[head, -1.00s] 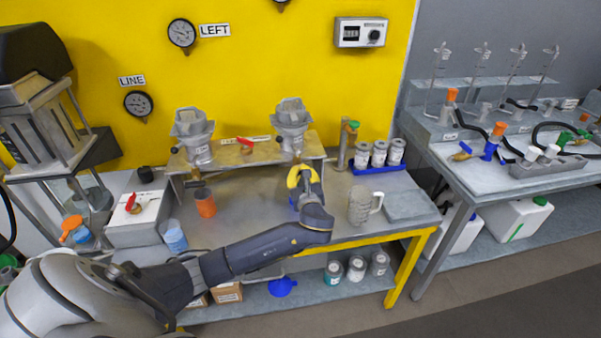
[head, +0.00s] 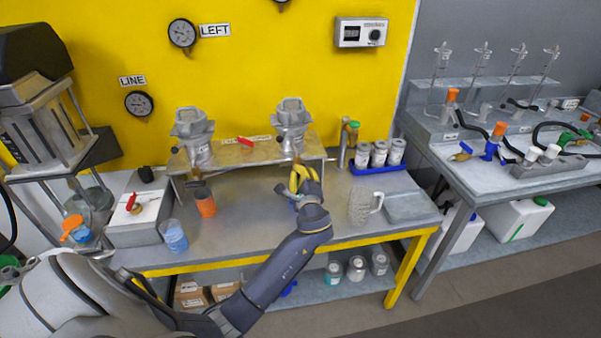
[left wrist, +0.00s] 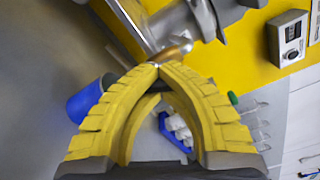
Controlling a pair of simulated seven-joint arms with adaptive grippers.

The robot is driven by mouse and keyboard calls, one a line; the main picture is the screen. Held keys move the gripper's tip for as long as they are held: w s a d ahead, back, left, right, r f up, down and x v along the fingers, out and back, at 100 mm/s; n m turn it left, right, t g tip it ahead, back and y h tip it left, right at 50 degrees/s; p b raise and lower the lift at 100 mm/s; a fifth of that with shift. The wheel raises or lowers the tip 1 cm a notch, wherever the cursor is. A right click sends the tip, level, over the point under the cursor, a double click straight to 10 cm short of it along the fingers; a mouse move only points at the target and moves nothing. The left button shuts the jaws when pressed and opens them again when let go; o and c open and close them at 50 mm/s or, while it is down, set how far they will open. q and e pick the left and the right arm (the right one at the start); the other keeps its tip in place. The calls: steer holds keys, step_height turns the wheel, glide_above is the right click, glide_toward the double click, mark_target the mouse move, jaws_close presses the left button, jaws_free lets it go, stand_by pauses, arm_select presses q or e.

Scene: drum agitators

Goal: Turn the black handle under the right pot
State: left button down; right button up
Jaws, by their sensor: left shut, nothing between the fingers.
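The right pot (head: 291,120) is a grey metal funnel-like vessel on the raised metal shelf at the back of the bench. My left gripper (head: 297,170) is just below it, in front of the shelf edge, with its yellow fingers pointing up. In the left wrist view the fingertips (left wrist: 157,66) meet, with nothing between them. A brass-coloured valve part (left wrist: 173,51) is close beyond the tips; I cannot tell whether they touch. I cannot clearly make out the black handle. My right gripper is not in view.
A blue cup (left wrist: 88,102) is beside the fingers in the left wrist view. A clear mug (head: 361,206) stands right of my gripper, and an orange cup (head: 205,203) stands to the left. Jars sit in a blue tray (head: 378,168).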

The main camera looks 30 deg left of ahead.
arm_select(q)
steer(key=n, duration=0.2)
steer(key=a+n, duration=0.1)
steer(key=shift+s+n+y, duration=0.2)
steer(key=shift+n+y, duration=0.1)
steer(key=shift+n, duration=0.7)
steer(key=shift+f+n, duration=0.2)
steer(key=shift+n, duration=0.1)
steer(key=c, duration=0.5)
jaws_free()
steer(key=shift+r, duration=0.3)
steer(key=shift+o, duration=0.3)
steer(key=shift+s+a, duration=0.1)
steer(key=shift+a, duration=0.05)
steer(key=shift+f, duration=0.1)
steer(key=shift+d, duration=0.35)
steer(key=v, duration=1.1)
steer(key=shift+s+d, duration=0.2)
steer(key=shift+s, duration=0.1)
